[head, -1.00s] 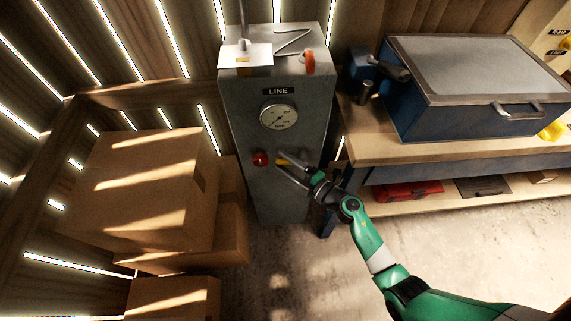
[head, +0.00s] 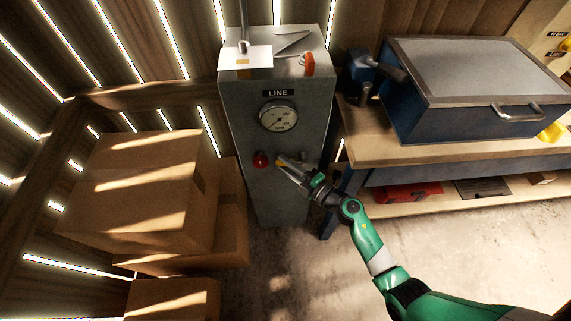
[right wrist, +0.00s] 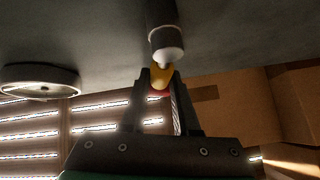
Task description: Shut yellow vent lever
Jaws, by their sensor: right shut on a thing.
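The yellow vent lever (head: 281,162) is on the front of the grey cabinet (head: 275,195), below the gauge and just right of a red knob (head: 261,160). My right gripper (head: 284,163) is at the lever, with its fingers mostly covering it in the head view. In the right wrist view the lever's yellow tip (right wrist: 160,76) sits between the fingertips of the right gripper (right wrist: 160,84), below a pale round fitting (right wrist: 168,46). The jaws are shut on the lever. A bit of red shows behind it. My left gripper is not in view.
A round gauge (head: 278,117) under a LINE label is above the lever. Cardboard boxes (head: 150,190) are stacked left of the cabinet. A workbench (head: 430,148) with a blue case (head: 470,85) stands at the right. Bare floor lies in front.

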